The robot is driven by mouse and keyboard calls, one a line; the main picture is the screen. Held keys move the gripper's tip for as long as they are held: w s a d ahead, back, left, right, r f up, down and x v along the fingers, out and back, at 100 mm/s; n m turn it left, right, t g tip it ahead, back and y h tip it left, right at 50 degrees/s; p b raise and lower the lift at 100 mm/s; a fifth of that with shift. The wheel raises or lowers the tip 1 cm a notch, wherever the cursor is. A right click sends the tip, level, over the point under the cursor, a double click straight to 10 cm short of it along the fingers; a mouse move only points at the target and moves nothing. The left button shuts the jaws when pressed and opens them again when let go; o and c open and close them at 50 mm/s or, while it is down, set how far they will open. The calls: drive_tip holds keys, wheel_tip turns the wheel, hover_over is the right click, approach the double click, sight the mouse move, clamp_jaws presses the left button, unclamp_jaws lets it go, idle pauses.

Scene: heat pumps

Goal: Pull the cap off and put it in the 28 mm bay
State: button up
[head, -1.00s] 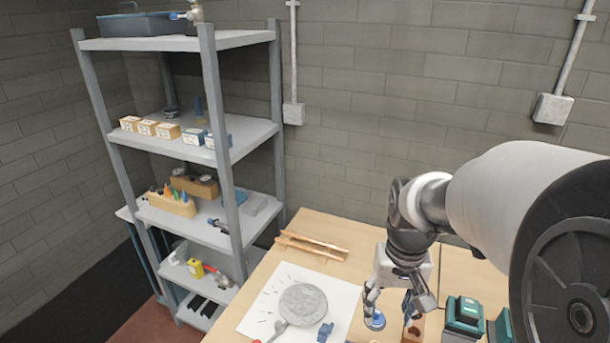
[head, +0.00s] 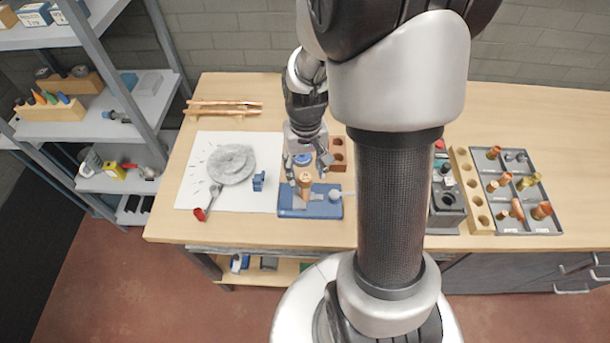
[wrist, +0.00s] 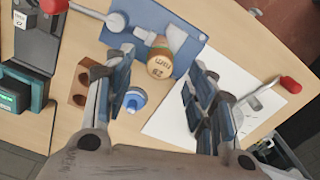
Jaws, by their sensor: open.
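A copper-coloured cap (head: 305,180) with lettering on its round top stands upright in a blue clamp fixture (head: 325,208) on the bench. It also shows in the wrist view, where the cap (wrist: 160,62) faces the camera between grey clamp jaws. My gripper (head: 304,168) is open and empty, just behind and above the cap in the head view. In the wrist view the two fingers of my gripper (wrist: 160,78) stand wide on either side of the cap, apart from it. A grey divided tray (head: 512,185) at the right holds several copper and brass fittings; its small labels are unreadable.
A blue-topped round item (wrist: 136,98) and a wooden block with holes (head: 338,154) are close to my gripper. White paper (head: 200,185) with a grey disc lies left. A long holed wooden block (head: 470,190) borders the tray. The bench behind the tray is clear.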

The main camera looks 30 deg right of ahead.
sight(305, 180)
drive_tip(key=shift+f, duration=1.5)
clamp_jaws()
